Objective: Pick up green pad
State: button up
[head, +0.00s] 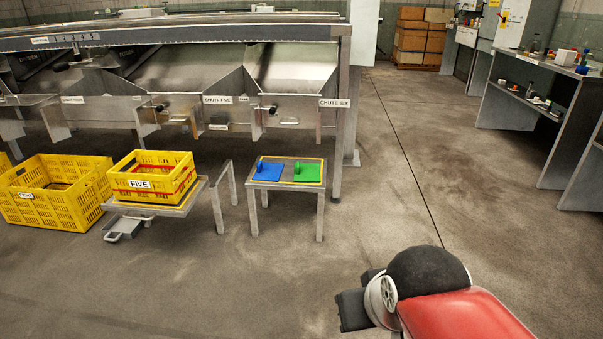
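The green pad (307,172) lies flat on a small metal stand (287,187) below the chute six end of the machine. It has a raised green grip on its top. A blue pad (266,171) with a similar grip lies beside it on the left, on the same stand. My gripper (350,308) is at the bottom right of the head view, in front of the stand and well apart from both pads. Only its dark end shows beside my red arm, and its fingers cannot be made out.
A yellow crate marked FIVE (150,184) sits on a low platform left of the stand. A larger yellow crate (52,196) is farther left. A metal post frame (218,200) stands close beside the stand. Shelving (560,85) lines the right. The floor (400,190) between is clear.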

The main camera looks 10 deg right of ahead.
aim_at(303, 172)
jog(key=i+j+z, duration=0.35)
jog(key=i, duration=0.45)
jog(key=i+j+z, duration=0.35)
jog(key=i+j, duration=0.2)
jog(key=i, duration=0.2)
jog(key=i+j+z, duration=0.35)
jog(key=i+j, duration=0.35)
